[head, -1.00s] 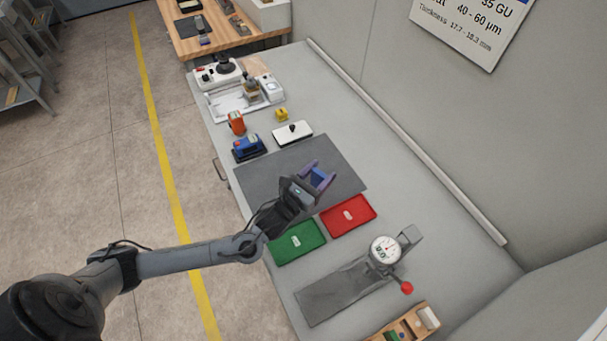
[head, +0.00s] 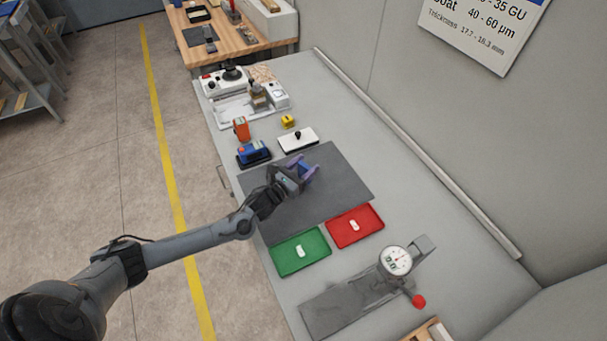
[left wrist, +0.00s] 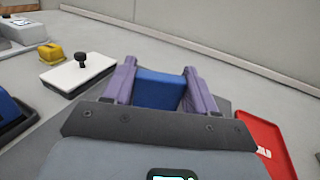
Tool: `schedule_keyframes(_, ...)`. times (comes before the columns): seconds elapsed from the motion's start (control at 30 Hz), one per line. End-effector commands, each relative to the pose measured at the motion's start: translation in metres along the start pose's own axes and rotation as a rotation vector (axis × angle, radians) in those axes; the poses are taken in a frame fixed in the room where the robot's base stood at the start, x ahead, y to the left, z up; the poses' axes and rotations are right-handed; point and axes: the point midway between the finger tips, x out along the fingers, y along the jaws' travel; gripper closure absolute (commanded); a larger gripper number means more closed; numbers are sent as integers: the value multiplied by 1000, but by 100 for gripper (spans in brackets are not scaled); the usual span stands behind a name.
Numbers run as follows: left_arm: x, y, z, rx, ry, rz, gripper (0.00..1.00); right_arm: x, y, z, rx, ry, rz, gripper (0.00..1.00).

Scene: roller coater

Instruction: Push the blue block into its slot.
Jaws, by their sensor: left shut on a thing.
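The blue block (left wrist: 160,90) sits between the purple fingers of my left gripper (head: 306,170) in the left wrist view. In the head view, the block (head: 303,169) is small between the fingers. My left gripper is shut on it, above the dark grey mat (head: 337,182). The fingers also show in the left wrist view (left wrist: 160,85). I cannot tell how high the block is above the mat. No slot for the block can be made out. My right gripper is not in view.
A red tray (head: 371,219) and a green tray (head: 285,262) lie nearer, each with a small pale piece. A white plate with a black knob (head: 310,143) and a blue device (head: 254,155) lie past the mat.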

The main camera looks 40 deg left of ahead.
Motion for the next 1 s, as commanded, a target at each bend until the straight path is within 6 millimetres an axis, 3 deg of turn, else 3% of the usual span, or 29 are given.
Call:
schedule_keyframes(0.17, 2, 6, -6, -2, 0, 0, 73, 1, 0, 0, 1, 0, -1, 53)
schedule_keyframes(0.5, 2, 6, -42, -1, 1, 2, 73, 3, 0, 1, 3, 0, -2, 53)
schedule_keyframes(0.97, 2, 6, -48, 0, 0, 0, 73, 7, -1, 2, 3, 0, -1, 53)
schedule_keyframes(1.0, 2, 6, -47, 0, 0, 0, 39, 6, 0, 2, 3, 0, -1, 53)
